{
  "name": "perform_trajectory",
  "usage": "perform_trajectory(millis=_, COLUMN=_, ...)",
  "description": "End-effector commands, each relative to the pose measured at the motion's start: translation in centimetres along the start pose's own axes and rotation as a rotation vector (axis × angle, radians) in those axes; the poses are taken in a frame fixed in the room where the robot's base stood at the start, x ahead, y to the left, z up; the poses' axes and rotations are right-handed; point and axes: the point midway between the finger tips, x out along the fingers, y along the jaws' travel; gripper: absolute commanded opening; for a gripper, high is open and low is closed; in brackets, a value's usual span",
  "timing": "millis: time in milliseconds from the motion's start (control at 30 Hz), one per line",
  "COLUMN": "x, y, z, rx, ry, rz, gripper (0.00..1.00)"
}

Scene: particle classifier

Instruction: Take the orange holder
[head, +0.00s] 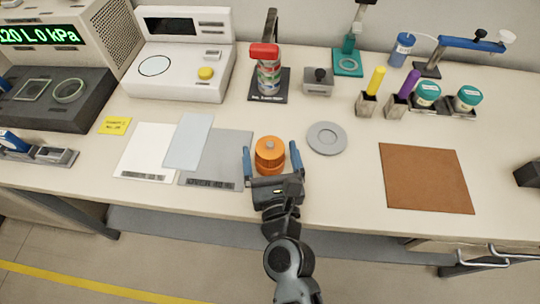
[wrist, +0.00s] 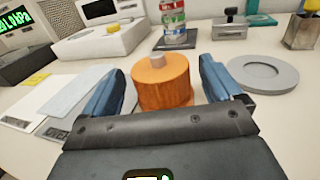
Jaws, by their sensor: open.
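The orange holder (head: 270,156) is a round orange cylinder with a small grey knob on top. It stands upright on the bench near the front edge, at the right edge of a grey mat. My gripper (head: 271,160) is open, with one blue finger on each side of the holder. In the wrist view the holder (wrist: 163,80) stands between the two fingers (wrist: 160,88), with a visible gap on each side. Its lower part is hidden behind the gripper body in the wrist view.
A grey round dish (head: 327,138) lies just right of the holder. A grey mat (head: 230,150), white sheet (head: 145,152) and pale blue sheet (head: 188,142) lie left. A red-capped stack (head: 268,75) stands behind. A brown mat (head: 425,178) lies right, with bare bench between.

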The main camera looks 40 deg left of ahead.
Motion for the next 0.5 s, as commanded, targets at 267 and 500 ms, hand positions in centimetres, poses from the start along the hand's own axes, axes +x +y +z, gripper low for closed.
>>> perform_trajectory(millis=267, x=1.59, y=-0.07, z=-0.05, rx=0.000, ry=0.000, rz=-0.001, gripper=0.93)
perform_trajectory(millis=500, x=1.54, y=-0.08, z=-0.06, rx=-0.001, ry=0.000, rz=-0.001, gripper=0.83)
